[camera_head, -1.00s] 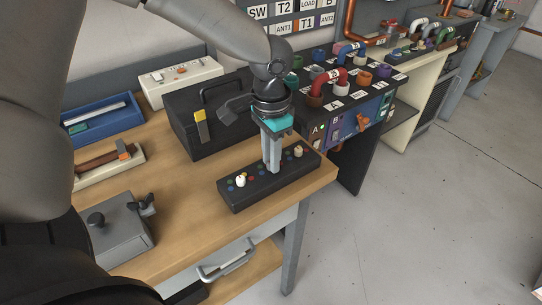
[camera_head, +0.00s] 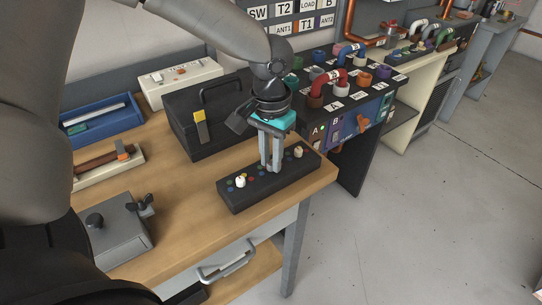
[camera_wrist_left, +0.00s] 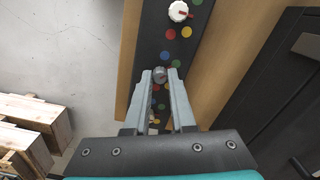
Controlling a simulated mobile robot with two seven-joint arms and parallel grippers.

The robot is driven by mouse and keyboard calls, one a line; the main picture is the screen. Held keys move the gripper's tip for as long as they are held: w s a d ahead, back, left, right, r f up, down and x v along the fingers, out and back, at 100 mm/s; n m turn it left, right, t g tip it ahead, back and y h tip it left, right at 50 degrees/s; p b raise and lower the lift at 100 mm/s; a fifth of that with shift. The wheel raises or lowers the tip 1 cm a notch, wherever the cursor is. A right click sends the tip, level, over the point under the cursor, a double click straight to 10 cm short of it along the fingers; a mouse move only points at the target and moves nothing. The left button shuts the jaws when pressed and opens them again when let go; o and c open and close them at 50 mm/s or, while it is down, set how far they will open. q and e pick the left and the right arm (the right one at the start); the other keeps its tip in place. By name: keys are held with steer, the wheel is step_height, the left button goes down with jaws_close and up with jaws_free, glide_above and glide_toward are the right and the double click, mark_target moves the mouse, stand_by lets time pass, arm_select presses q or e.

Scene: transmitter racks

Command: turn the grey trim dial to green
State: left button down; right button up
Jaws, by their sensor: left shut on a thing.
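The black control box (camera_head: 248,194) lies on the wooden bench near its right corner, with dials along its top and coloured dots around them. The small grey trim dial (camera_wrist_left: 160,75) is at the middle of the box; in the head view my fingers hide it. My left gripper (camera_head: 272,168) points down from above, with its fingertips (camera_wrist_left: 161,74) closed on both sides of the grey dial. Blue, yellow, red and green dots show around it; its pointer is too small to read. My right gripper is not in view.
A white dial (camera_head: 240,182) and a cream dial (camera_head: 298,152) flank the grey one. A black toolbox (camera_head: 190,125) stands behind the box. A grey box with knobs (camera_head: 122,232) is at the front left. Wooden crates (camera_wrist_left: 30,130) stand on the floor.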

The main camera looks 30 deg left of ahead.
mark_target(271, 163)
arm_select(q)
steer(key=c, duration=0.8)
jaws_free()
steer(key=shift+o, duration=0.2)
step_height(271, 163, up, 15)
steer(key=p, duration=0.3)
steer(key=shift+r, duration=0.15)
